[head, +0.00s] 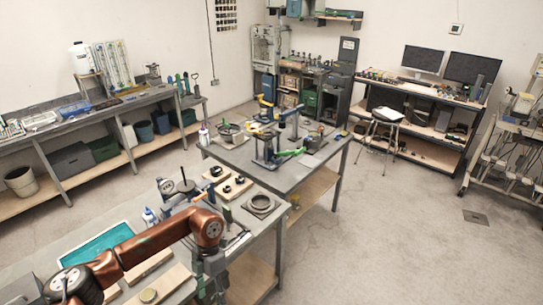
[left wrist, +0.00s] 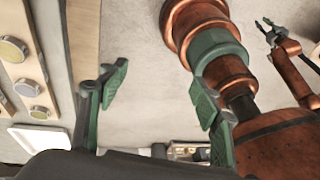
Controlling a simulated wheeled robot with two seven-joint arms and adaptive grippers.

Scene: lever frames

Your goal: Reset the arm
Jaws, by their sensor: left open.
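My left arm, copper-coloured, comes in from the lower left of the head view and bends down at its elbow over the front workbench (head: 262,240). Its lower part runs to the bottom edge, where the fingertips cannot be made out clearly. In the left wrist view my left gripper (left wrist: 162,95) is open, its two green fingers wide apart with nothing between them. Behind them are pale floor and copper links of my own body. At the top right of that view, my right gripper (left wrist: 268,27) looks open and empty, small and far off.
In the left wrist view, boards with round discs (left wrist: 27,88) lie at left. Open floor (head: 400,240) lies to the right.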

